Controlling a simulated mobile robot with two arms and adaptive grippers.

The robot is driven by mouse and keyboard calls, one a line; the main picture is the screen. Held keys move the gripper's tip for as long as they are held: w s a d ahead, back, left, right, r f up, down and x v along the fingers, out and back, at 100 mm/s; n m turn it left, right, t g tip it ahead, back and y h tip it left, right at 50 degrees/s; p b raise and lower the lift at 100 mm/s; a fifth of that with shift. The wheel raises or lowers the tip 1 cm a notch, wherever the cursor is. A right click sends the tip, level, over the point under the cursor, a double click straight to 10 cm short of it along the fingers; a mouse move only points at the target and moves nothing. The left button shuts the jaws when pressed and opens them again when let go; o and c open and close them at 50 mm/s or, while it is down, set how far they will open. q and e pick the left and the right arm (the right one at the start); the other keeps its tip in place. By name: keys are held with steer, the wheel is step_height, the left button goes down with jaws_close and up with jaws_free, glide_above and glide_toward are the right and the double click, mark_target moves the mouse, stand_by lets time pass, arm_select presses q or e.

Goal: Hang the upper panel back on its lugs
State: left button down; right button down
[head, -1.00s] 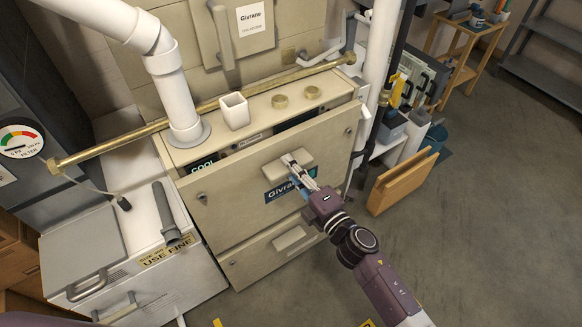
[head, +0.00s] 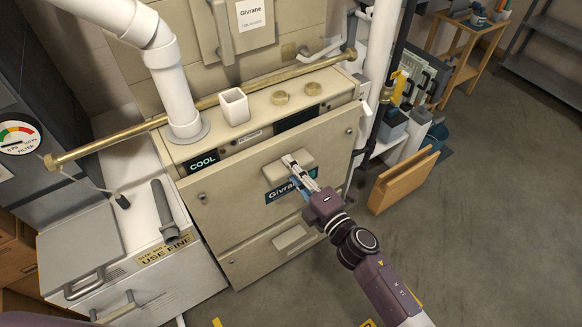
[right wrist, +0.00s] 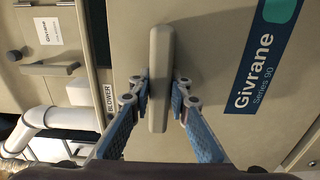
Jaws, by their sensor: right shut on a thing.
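The upper panel (head: 235,222) is a beige sheet with a blue Givrane label (head: 279,193) and a bar handle (head: 274,172). It stands across the furnace front, just below the control strip with the COOL display (head: 203,161). My right gripper (head: 291,163) is shut on the handle. In the right wrist view its blue fingers (right wrist: 160,100) lie on both sides of the handle. The lugs are not visible, and I cannot tell whether the panel is seated on them. My left gripper is not in view.
A lower panel (head: 250,265) is under the upper one. A white pipe (head: 176,92) rises at left. A wooden piece (head: 402,183) stands on the floor at right, with open floor beyond.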

steer(key=shift+f+b, duration=0.3)
steer(key=shift+b, duration=0.05)
steer(key=c, duration=1.7)
jaws_free()
steer(key=shift+c, duration=0.2)
steer(key=shift+s+f, duration=0.1)
steer(key=shift+f, duration=0.3)
steer(key=v, duration=0.8)
steer(key=shift+r, duration=0.25)
